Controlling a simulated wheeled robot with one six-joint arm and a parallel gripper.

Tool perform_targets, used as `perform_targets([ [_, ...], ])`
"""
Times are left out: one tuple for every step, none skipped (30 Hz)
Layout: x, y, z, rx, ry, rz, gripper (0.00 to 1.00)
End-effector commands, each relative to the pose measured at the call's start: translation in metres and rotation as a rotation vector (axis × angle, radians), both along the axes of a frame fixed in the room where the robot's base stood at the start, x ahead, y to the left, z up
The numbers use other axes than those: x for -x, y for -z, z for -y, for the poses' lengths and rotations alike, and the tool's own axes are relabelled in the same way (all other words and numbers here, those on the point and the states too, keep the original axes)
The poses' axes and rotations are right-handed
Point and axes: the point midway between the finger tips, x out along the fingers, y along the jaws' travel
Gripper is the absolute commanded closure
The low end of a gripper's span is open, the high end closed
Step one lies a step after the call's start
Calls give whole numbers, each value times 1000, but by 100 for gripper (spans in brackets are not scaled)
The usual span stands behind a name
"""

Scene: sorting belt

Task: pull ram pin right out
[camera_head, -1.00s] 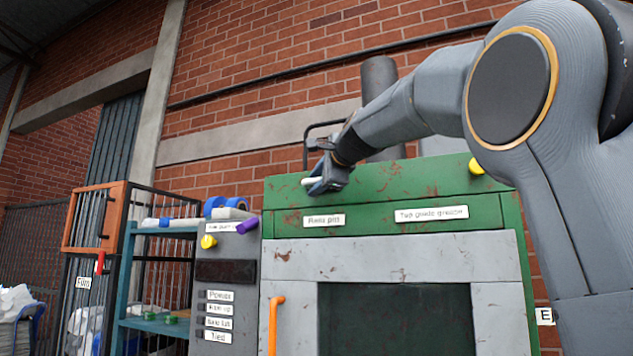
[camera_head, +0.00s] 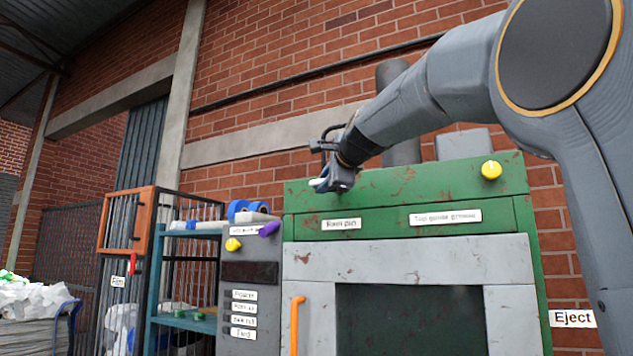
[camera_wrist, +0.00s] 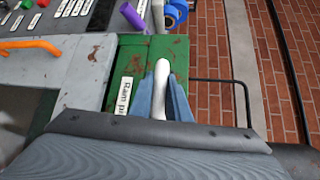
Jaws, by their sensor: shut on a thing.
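A white rod (camera_wrist: 161,88), which looks like the ram pin, sits between the blue fingers of my gripper (camera_wrist: 164,100) in the wrist view. My gripper (camera_head: 322,184) is shut on it. In the head view only a small pale end of the rod shows at the fingers. The gripper is at the upper left of the green press (camera_head: 400,187), above the "Ram pin" label (camera_head: 341,224). That label also shows in the wrist view (camera_wrist: 124,95), just left of the fingers. I cannot tell whether the rod still touches the press; its hole is not visible.
A yellow knob (camera_head: 491,170) is at the press's upper right. A grey control panel (camera_head: 262,310) with a purple knob (camera_head: 269,229) stands left of it. An orange handle (camera_head: 296,325) is on the press front. A black bar frame (camera_wrist: 240,98) is right of the fingers.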

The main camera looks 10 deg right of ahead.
Motion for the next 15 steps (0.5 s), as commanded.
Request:
perform_targets([
  [2, 1, 2, 2, 3, -3, 100],
  [3, 1, 3, 1, 5, -4, 100],
  [3, 1, 4, 2, 7, -4, 100],
  [3, 2, 4, 2, 7, -4, 100],
  [3, 2, 4, 2, 7, -4, 100],
  [3, 2, 4, 2, 7, -5, 100],
  [3, 2, 4, 0, 6, -5, 100],
  [3, 2, 4, 0, 6, -5, 100],
  [3, 2, 3, 0, 6, -5, 100],
  [3, 2, 3, 1, 6, -6, 100],
  [3, 2, 3, 0, 5, -6, 83],
  [3, 2, 3, 0, 5, -5, 76],
  [3, 2, 3, 0, 5, -5, 71],
  [3, 2, 3, 0, 5, -5, 66],
  [3, 2, 3, 0, 7, -4, 66],
])
